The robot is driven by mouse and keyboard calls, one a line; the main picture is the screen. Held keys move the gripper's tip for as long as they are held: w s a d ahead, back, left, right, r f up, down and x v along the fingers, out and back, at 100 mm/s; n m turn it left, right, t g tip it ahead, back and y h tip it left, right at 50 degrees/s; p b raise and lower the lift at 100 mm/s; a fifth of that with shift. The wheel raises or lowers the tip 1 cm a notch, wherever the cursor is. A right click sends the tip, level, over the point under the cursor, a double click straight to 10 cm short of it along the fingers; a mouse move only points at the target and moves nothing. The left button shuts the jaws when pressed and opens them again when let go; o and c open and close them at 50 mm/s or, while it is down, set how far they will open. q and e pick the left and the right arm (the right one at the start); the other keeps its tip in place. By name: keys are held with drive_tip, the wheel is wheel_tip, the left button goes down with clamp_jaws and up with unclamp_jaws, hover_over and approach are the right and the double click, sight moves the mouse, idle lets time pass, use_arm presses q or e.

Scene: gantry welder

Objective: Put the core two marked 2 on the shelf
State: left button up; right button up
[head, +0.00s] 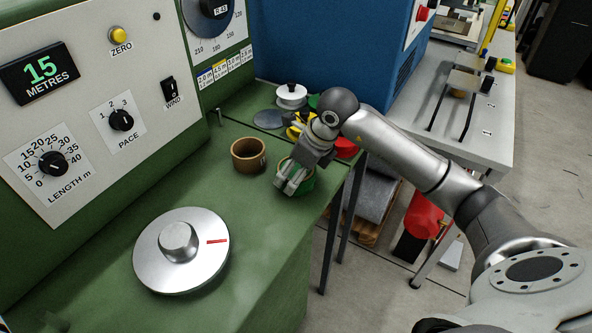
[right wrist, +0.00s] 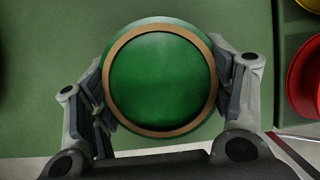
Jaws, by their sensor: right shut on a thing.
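My right gripper (head: 287,187) is shut on a green round core (head: 306,184) with a tan rim, at the right edge of the green bench. In the right wrist view the fingers press on both sides of this core (right wrist: 160,78), whose round end faces the camera. I cannot see a number on it. A brown hollow core (head: 248,164) stands upright on the bench just left of the gripper; no number is readable on it either. I cannot tell which surface is the shelf. My left gripper is not in view.
A large silver dial (head: 160,265) lies on the green bench (head: 250,230) in front. Behind the gripper are a white spool (head: 291,97), a yellow item (head: 294,130) and a red item (head: 346,147). A grey table (head: 488,130) stands right.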

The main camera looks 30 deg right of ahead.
drive_tip(key=o, duration=1)
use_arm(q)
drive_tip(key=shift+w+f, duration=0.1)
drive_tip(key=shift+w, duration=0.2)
use_arm(e)
drive_tip(key=shift+r, duration=0.15)
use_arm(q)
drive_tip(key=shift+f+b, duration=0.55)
use_arm(e)
drive_tip(key=v, duration=1.2)
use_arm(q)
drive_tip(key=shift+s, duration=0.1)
use_arm(e)
drive_tip(key=shift+s, duration=0.15)
